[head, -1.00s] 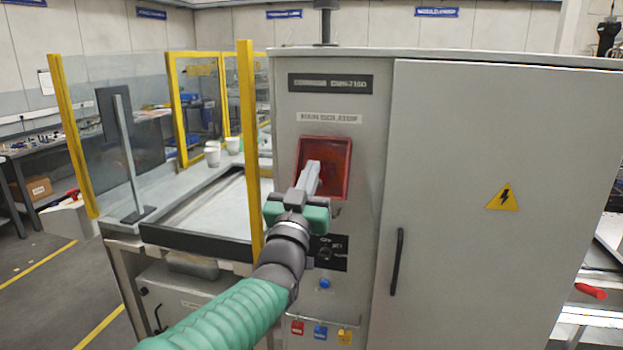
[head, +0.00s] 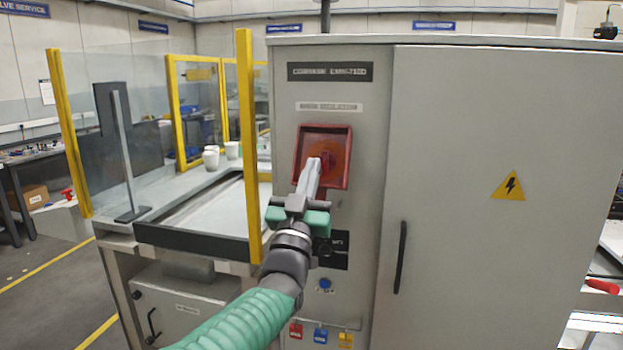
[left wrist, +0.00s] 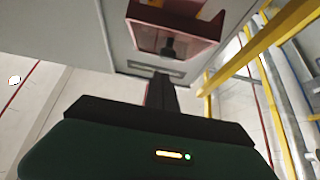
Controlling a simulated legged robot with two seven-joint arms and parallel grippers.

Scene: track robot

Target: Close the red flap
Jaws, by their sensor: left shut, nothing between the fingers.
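The red flap (head: 337,146) belongs to a red square-framed unit on the grey cabinet's front, below a label plate. Whether it is open or shut is hard to tell; a round shape shows inside its frame. My left gripper (head: 314,164) is shut and empty, its fingertips in front of the lower left part of the red frame, hiding that part. I cannot tell if they touch it. In the left wrist view the red unit (left wrist: 172,40) is ahead of the dark fingers (left wrist: 161,78), with a dark knob-like part under it. My right gripper is not in view.
The cabinet (head: 470,120) has a black door handle (head: 400,257) and a yellow warning sign (head: 508,186) on its right. A yellow post (head: 248,150) stands close left of my arm.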

